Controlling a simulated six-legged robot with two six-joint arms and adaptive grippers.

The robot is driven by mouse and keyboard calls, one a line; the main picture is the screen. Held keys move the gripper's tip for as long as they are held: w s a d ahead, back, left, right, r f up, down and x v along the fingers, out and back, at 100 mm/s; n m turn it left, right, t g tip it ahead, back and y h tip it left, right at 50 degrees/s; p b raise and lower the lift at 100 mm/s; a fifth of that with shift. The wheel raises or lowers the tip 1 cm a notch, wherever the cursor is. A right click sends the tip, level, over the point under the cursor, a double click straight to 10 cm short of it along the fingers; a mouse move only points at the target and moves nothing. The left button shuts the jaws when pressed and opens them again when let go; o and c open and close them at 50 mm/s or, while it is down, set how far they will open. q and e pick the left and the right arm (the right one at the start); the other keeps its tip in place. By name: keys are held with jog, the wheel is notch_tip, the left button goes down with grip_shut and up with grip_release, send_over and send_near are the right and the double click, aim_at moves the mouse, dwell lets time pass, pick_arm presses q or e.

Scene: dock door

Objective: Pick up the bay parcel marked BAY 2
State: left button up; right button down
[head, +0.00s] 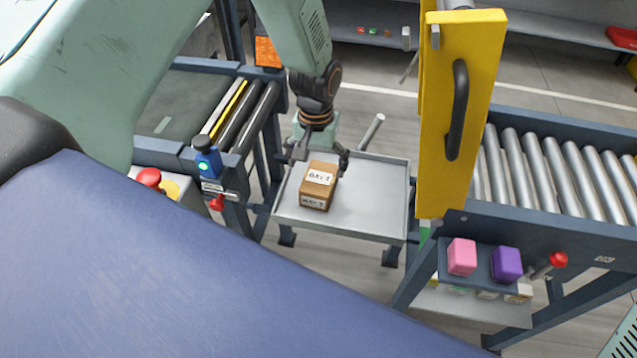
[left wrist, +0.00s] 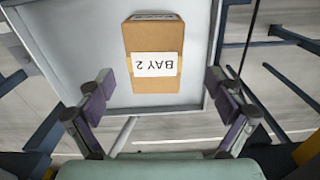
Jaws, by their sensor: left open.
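The bay parcel (head: 318,185) is a small brown carton with white labels. It sits on the grey metal tray stand (head: 375,209), towards its left side. In the left wrist view the parcel (left wrist: 154,88) shows a label reading BAY 2, upside down. My left gripper (head: 321,154) is over the tray at the parcel's far side. In the left wrist view its two fingers (left wrist: 160,101) are spread wide, with the parcel ahead of and between them and no contact visible. My right gripper is not in view.
A yellow door panel (head: 456,115) with a black handle (head: 457,110) stands right of the tray. A roller conveyor (head: 560,170) lies beyond it, and a belt conveyor (head: 200,105) is at left. A pink block (head: 461,256) and purple block (head: 507,264) sit on a small shelf.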

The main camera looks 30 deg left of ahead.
aim_at(320, 177)
pick_arm(q)
jog(key=f+b, duration=0.1)
jog(key=f, duration=0.1)
jog(key=d+f, duration=0.1)
jog(key=f, duration=0.1)
jog(key=shift+f+b, duration=0.2)
jog(key=shift+b, duration=0.15)
jog(key=shift+w+a+f, duration=0.15)
jog(key=shift+a+f, duration=0.1)
jog(key=shift+f, duration=0.2)
jog(key=shift+d+r, duration=0.15)
jog(key=shift+c, duration=1)
jog(key=c, duration=1.2)
